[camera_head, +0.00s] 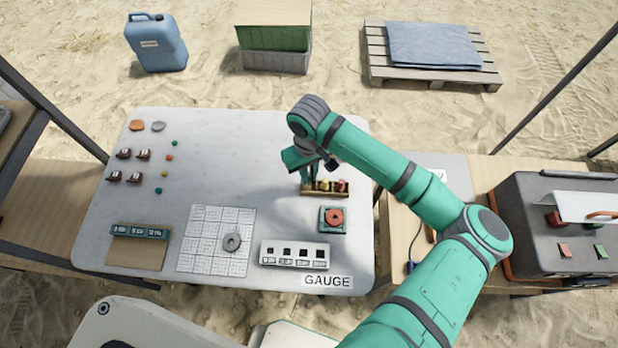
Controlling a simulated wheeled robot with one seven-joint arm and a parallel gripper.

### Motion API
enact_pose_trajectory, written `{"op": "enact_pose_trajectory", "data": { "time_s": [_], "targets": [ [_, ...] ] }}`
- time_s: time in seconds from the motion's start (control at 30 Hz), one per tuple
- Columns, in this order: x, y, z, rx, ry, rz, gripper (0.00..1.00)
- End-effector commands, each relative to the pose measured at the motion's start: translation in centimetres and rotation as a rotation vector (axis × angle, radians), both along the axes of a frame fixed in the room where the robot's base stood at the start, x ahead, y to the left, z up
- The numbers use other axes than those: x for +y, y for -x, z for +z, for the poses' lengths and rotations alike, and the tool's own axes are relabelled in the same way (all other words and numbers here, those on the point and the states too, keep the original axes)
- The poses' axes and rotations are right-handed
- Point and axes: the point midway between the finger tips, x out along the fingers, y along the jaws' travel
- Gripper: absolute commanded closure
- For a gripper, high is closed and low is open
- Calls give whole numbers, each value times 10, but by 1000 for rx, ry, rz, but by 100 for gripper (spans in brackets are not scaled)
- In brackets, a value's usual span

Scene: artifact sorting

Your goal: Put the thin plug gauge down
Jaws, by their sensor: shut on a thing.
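My gripper (308,178) is at the left end of a small wooden rack (326,194) on the white table. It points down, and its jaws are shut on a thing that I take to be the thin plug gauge. The gauge itself is hidden by the fingers and is too small to make out. Other plug gauges with yellowish and red tops (342,186) stand in the rack just right of the fingers. I cannot tell whether the held gauge sits in the rack or hangs above it.
Just in front of the rack is a green block with a red ring (334,219). A white gauge block with square holes (295,253) stands near the front edge. A grey ring (232,242) lies on a grid sheet (205,228). The table's middle (230,165) is clear.

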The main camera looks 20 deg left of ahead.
Motion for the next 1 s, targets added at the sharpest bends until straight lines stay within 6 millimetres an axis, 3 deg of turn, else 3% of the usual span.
{"op": "enact_pose_trajectory", "data": {
  "time_s": [0.2, 0.6, 0.63, 0.7, 1.0],
  "targets": [
    [-1, 1, -24, 2, 1, -1, 100],
    [-1, 1, -28, 1, 0, -1, 100],
    [-1, 1, -28, 1, 0, -1, 80],
    [-1, 1, -28, 1, 0, 0, 69],
    [-1, 1, -27, 1, 0, 0, 69]
  ]
}}
